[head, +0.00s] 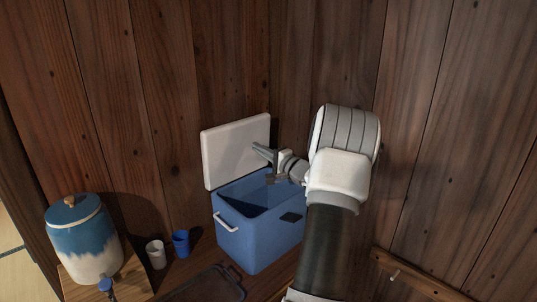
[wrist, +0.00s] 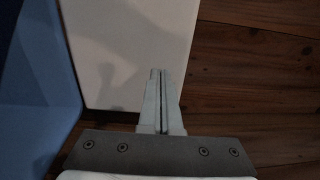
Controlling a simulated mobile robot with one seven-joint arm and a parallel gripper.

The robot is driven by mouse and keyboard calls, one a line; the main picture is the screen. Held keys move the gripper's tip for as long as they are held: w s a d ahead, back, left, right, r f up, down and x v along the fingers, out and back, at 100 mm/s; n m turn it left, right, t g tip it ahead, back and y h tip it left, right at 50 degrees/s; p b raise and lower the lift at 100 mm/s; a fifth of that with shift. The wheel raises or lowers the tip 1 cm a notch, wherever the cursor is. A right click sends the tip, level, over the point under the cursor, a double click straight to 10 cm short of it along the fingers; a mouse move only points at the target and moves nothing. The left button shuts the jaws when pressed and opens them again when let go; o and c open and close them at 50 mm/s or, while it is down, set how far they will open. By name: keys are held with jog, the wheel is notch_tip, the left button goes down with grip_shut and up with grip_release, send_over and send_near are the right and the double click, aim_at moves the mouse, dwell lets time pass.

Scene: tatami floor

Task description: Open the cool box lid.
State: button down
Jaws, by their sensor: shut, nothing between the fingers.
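The blue cool box (head: 245,240) stands in the corner against the wooden walls, with a white handle on its left end. Its white lid (head: 226,158) stands up, open, at the back of the box, and I can see into the box. My gripper (head: 258,149) is shut and empty, in front of the lid's inner face and above the box opening. In the wrist view the shut fingers (wrist: 158,76) lie over the white lid (wrist: 130,40), with the blue box (wrist: 35,90) at the left. I cannot tell whether the fingertips touch the lid.
A blue and white drink jar (head: 85,245) with a tap stands on a wooden stand at the left. A white cup (head: 156,255) and a blue cup (head: 181,243) stand between it and the box. A dark tray (head: 205,288) lies in front.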

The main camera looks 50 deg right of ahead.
aim_at(240, 137)
jog(key=w, duration=0.6)
jog(key=shift+w+d+r, duration=0.2)
jog(key=shift+w+d, duration=0.05)
jog(key=shift+d, duration=0.1)
jog(key=shift+r+p, duration=0.1)
jog(key=shift+p, duration=0.3)
jog(key=shift+w+r+p, duration=0.35)
jog(key=shift+w+p, duration=0.05)
jog(key=shift+p, duration=0.7)
jog(key=w+p, duration=0.1)
jog(key=p, duration=0.1)
jog(key=g+p, duration=0.1)
jog(key=p, duration=0.2)
jog(key=shift+w+d+r+g, duration=0.1)
jog(key=shift+w+d+g, duration=0.05)
jog(key=shift+w+g, duration=0.2)
jog(key=shift+w+f+g+p, duration=0.2)
jog(key=shift+w+g+p, duration=0.15)
jog(key=shift+p, duration=0.5)
jog(key=shift+s, duration=0.1)
